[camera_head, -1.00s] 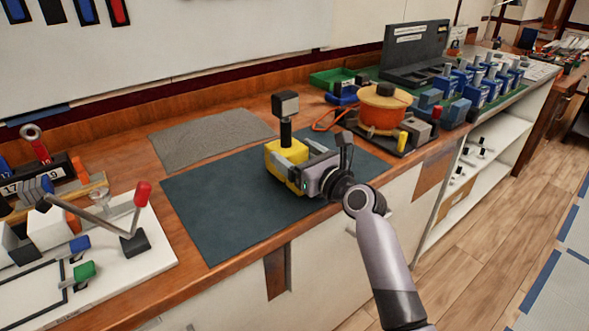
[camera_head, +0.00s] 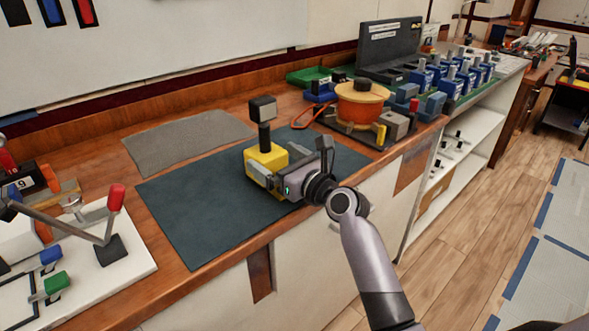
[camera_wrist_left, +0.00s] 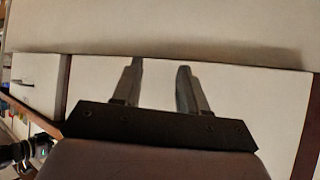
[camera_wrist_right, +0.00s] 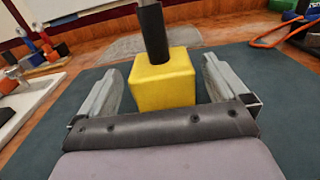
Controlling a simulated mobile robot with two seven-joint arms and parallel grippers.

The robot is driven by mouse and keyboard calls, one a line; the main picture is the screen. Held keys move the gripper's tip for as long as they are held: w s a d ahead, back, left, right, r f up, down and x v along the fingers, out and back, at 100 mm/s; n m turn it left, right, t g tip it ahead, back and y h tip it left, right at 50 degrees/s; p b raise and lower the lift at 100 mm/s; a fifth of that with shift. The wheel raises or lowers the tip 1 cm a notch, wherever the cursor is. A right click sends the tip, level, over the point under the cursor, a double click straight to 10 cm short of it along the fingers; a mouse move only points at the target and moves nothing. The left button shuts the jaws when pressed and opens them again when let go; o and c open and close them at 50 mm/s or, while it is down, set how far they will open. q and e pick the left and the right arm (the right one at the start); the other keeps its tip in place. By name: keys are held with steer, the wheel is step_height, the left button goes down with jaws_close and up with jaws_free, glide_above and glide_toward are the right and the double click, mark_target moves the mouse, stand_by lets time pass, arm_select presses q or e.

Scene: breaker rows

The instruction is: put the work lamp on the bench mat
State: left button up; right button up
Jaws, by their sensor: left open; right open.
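The work lamp has a yellow block base (camera_head: 264,158), a short black post and a grey-black head (camera_head: 262,108). It stands upright on the dark green bench mat (camera_head: 195,215), toward the mat's right part. In the right wrist view the yellow base (camera_wrist_right: 163,82) sits between the fingers of my right gripper (camera_wrist_right: 163,85), with a gap on each side. My right gripper (camera_head: 272,172) is open around the base in the head view. My left gripper (camera_wrist_left: 158,85) is open and empty, facing pale cabinet fronts; it is out of the head view.
Right of the mat stands an orange cable reel (camera_head: 360,105) on a dark base, with an orange cord nearby. A grey cloth (camera_head: 188,142) lies behind the mat. A white board (camera_head: 75,255) with levers is at the left. The mat's left half is clear.

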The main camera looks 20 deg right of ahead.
steer(key=p+v, duration=0.4)
steer(key=v, duration=0.6)
steer(key=s+a+f+n+g+h, duration=0.1)
steer(key=s+f+n+g+h, duration=0.1)
steer(key=s+f+n, duration=0.9)
steer(key=s+f+n+g+h, duration=0.2)
steer(key=s+f+n, duration=0.9)
steer(key=n, duration=1.2)
step_height(320, 180, down, 2)
steer(key=g, duration=0.2)
steer(key=shift+s+a+g, duration=0.3)
steer(key=shift+s+a, duration=0.1)
steer(key=shift+f, duration=0.1)
